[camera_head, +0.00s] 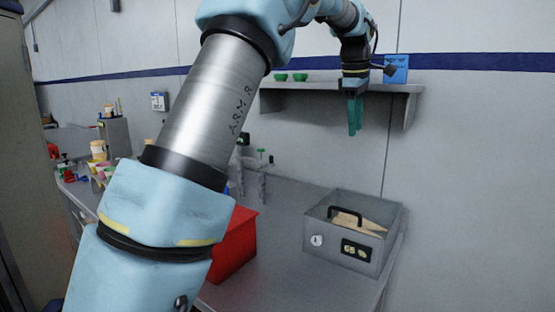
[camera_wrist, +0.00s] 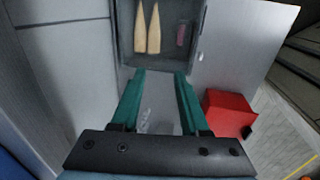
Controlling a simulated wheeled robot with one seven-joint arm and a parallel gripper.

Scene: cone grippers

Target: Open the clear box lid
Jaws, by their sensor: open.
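A grey box (camera_head: 331,253) stands on the bench at the right in the head view, with a round lock and a dark label on its front. A black handle (camera_head: 345,214) sits at its top; the clear lid is hard to make out and looks shut. Pale cones show inside, and in the wrist view two cones (camera_wrist: 146,28) and a pink item (camera_wrist: 183,35) lie in the box. My gripper (camera_head: 355,128) points down above and behind the box, apart from it. In the wrist view its teal fingers (camera_wrist: 160,74) are spread with nothing seen held.
A red bin (camera_head: 236,246) stands on the bench left of the box; it also shows in the wrist view (camera_wrist: 229,112). A wall shelf (camera_head: 330,88) with green bowls (camera_head: 290,77) and a blue box (camera_head: 397,68) is close to my gripper.

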